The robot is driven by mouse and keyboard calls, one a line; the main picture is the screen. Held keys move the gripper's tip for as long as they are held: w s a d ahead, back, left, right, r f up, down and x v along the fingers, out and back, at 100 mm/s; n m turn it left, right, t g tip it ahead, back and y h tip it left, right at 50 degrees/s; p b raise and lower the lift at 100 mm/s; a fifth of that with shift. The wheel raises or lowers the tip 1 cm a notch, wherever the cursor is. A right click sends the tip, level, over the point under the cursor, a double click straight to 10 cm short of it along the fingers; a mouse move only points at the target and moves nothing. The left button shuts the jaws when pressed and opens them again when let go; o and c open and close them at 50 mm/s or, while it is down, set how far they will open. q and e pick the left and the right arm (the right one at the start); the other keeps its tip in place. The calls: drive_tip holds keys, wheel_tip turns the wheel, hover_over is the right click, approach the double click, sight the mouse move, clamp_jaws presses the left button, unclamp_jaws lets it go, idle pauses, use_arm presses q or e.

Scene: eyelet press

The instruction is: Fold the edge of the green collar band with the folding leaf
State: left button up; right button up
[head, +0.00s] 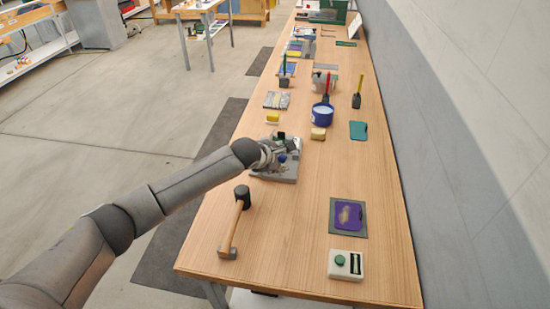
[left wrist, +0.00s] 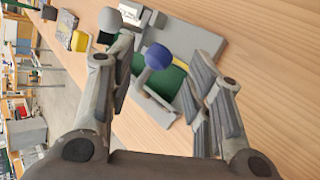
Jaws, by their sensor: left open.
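In the left wrist view the grey fixture (left wrist: 190,35) sits on the wooden table with a green piece (left wrist: 172,80), which looks like the collar band, lying in it. A blue ball knob (left wrist: 158,57) stands above the green piece, and a grey ball knob (left wrist: 109,19) is at upper left. Which part is the folding leaf is not clear. My left gripper (left wrist: 160,84) is open, its fingers on either side of the blue knob, with no clear contact. In the head view my left gripper (head: 279,157) hides much of the fixture (head: 286,176). My right gripper is not in view.
A mallet (head: 239,213) lies nearer on the table. A purple pad (head: 347,216) and a white box with a green button (head: 345,264) lie at the near right.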

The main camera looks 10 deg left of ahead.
use_arm(q)
drive_tip(key=shift+v, duration=1.3)
